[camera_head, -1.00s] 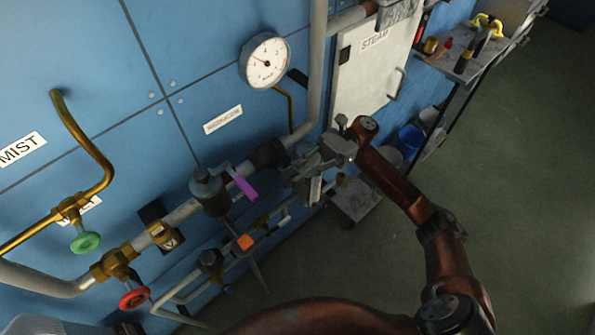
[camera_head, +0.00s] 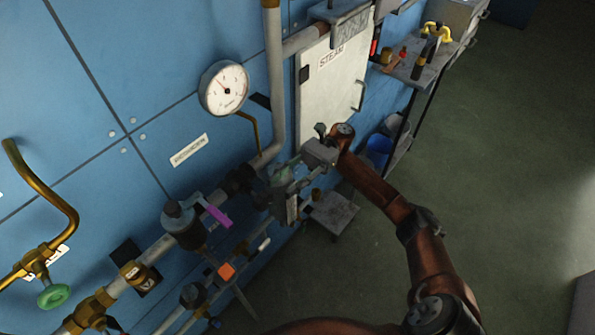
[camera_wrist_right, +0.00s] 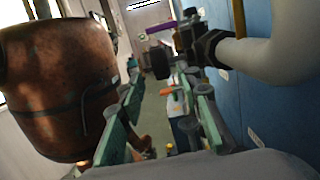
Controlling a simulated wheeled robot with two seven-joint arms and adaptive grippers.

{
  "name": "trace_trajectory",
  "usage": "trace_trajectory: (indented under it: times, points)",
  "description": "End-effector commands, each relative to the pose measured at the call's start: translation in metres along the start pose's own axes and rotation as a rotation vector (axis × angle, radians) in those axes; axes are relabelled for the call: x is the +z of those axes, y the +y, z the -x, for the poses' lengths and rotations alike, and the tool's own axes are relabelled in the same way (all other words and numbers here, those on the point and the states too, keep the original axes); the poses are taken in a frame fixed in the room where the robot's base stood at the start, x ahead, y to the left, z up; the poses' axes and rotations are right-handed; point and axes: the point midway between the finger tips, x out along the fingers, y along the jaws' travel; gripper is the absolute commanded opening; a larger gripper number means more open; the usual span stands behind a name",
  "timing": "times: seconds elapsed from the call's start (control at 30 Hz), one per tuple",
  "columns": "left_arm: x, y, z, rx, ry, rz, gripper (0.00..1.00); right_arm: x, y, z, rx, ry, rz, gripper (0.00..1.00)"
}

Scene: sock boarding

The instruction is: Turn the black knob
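A round black knob (camera_wrist_right: 157,62) shows in the right wrist view, just past the fingertips and below the purple lever. In the head view I cannot clearly pick it out beside the black pipe fitting (camera_head: 237,179). My right gripper (camera_head: 283,190) is beside the pipework, right of the purple lever (camera_head: 216,214). In the wrist view its green-padded fingers (camera_wrist_right: 160,86) are spread, with nothing gripped between them. The knob lies ahead of the gap, and I see no clear contact. My left gripper is out of view.
A thick grey pipe (camera_wrist_right: 262,58) bends close to the right finger. A blue panel wall (camera_head: 100,85) carries a gauge (camera_head: 223,88), a green valve wheel (camera_head: 53,296) and a white STEAM cabinet (camera_head: 330,85). A small cart (camera_head: 333,213) stands at floor level; the floor right is open.

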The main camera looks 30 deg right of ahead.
Motion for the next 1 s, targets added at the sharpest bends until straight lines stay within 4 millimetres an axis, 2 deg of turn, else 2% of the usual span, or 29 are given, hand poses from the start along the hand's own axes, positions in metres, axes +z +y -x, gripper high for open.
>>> trace_trajectory:
  times: [0.03,0.2,0.4,1.0]
  points:
    - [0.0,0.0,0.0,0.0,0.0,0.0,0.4,0.0,-0.002,0.012,-0.004,0.001,-0.001,0.32]
    - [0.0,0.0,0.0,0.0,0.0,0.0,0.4,0.0,-0.001,0.043,-0.003,0.0,0.0,0.32]
    - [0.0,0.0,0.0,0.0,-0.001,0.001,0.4,0.0,-0.001,0.062,-0.001,0.0,0.0,0.32]
    - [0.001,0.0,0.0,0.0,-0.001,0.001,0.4,0.0,0.0,0.066,0.0,0.0,0.0,0.32]
